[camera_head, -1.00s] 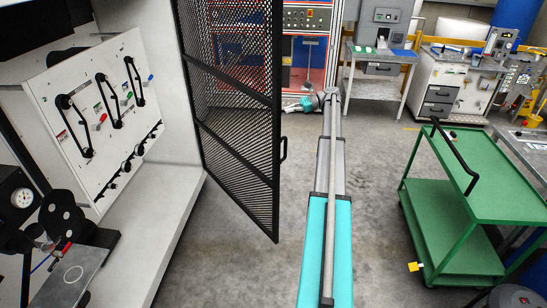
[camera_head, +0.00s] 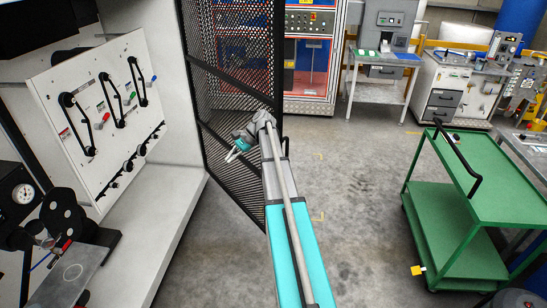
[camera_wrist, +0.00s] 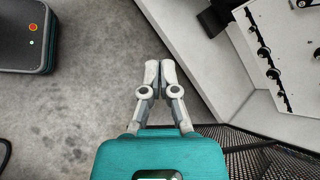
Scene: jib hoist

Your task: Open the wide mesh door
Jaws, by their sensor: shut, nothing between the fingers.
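The wide mesh door (camera_head: 215,90) is a tall black-framed mesh panel standing out from the white cabinet. A gap of floor shows in front of it. Its dark handle (camera_head: 285,147) is partly visible beside my arm, which hides much of the near edge. In the wrist view, the mesh (camera_wrist: 275,155) runs along the lower right. My gripper (camera_head: 233,153) appears in front of the mesh on the side towards the control panel. Whether my arm touches the door cannot be told.
The white control panel (camera_head: 105,110) with levers and the cabinet ledge (camera_head: 155,215) lie left. A green cart (camera_head: 490,190) stands right. Grey floor (camera_head: 345,190) is clear between arm and cart. A red-framed cabinet (camera_head: 310,75) and benches stand behind.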

